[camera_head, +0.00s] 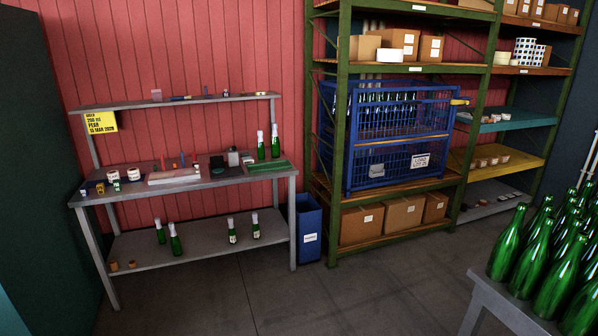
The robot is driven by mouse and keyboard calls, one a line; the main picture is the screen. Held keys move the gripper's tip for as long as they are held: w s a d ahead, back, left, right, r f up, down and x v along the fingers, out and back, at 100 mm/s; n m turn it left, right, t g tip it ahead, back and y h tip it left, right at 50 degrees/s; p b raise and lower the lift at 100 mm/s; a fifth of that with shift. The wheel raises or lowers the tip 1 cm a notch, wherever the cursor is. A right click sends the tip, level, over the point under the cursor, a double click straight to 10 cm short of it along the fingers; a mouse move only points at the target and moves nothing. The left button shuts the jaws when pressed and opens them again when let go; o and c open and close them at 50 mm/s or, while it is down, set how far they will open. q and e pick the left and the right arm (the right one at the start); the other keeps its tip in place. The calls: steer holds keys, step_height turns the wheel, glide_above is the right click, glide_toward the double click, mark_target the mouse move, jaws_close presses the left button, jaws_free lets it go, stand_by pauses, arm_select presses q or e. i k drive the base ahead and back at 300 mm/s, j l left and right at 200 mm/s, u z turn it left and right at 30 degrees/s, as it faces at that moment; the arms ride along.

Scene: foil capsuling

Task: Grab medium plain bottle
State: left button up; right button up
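Several plain green glass bottles (508,246) without visible labels or foil stand upright and close together on a grey table (490,291) at the lower right. The picture edge cuts this group off. Their size class cannot be told. Two green bottles with pale tops (261,150) stand on the workbench at the left. Below, on its lower shelf, stand green bottles with pale tops, one pair at the left (175,240) and one pair at the right (255,230), the right ones with labels. Neither of my grippers shows in this view.
The grey workbench (150,259) stands against the red wall with small items on top. A blue bin (309,242) stands between it and a green-framed rack (338,150) holding boxes and a blue cage (405,147) with bottles. Grey floor (340,290) lies clear in front.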

mark_target(275, 141)
steer(key=i, duration=2.65)
